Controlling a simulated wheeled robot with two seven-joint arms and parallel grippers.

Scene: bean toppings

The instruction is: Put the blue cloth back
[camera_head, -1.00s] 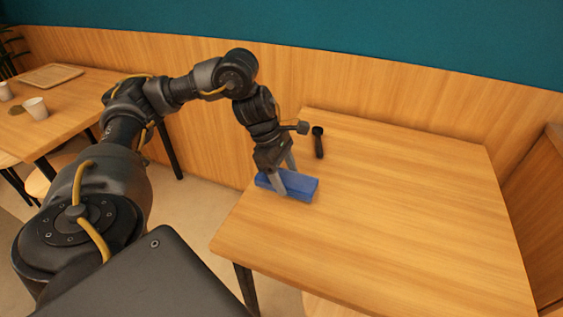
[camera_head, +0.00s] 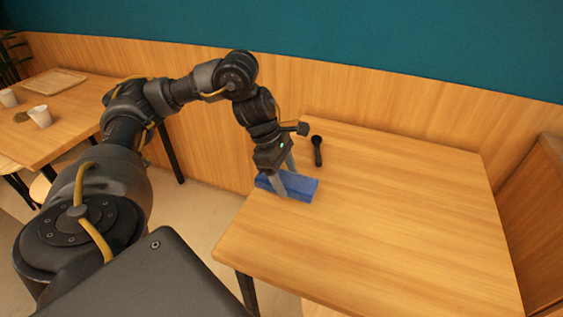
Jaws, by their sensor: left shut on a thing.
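The blue cloth (camera_head: 303,187) is a folded, block-like blue piece at the left edge of the wooden table (camera_head: 380,230). My left gripper (camera_head: 283,187) points down over it, with one finger in front of the cloth and the other behind it. The gripper is shut on the cloth. The cloth's left end sits by the table's left edge; I cannot tell whether its underside touches the tabletop. My right gripper is not in view.
A small black scoop-like object (camera_head: 317,151) lies on the table behind the cloth. The rest of this tabletop is clear. A second table at the left holds a wooden tray (camera_head: 55,82) and white cups (camera_head: 40,116). A wood-panelled wall stands behind.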

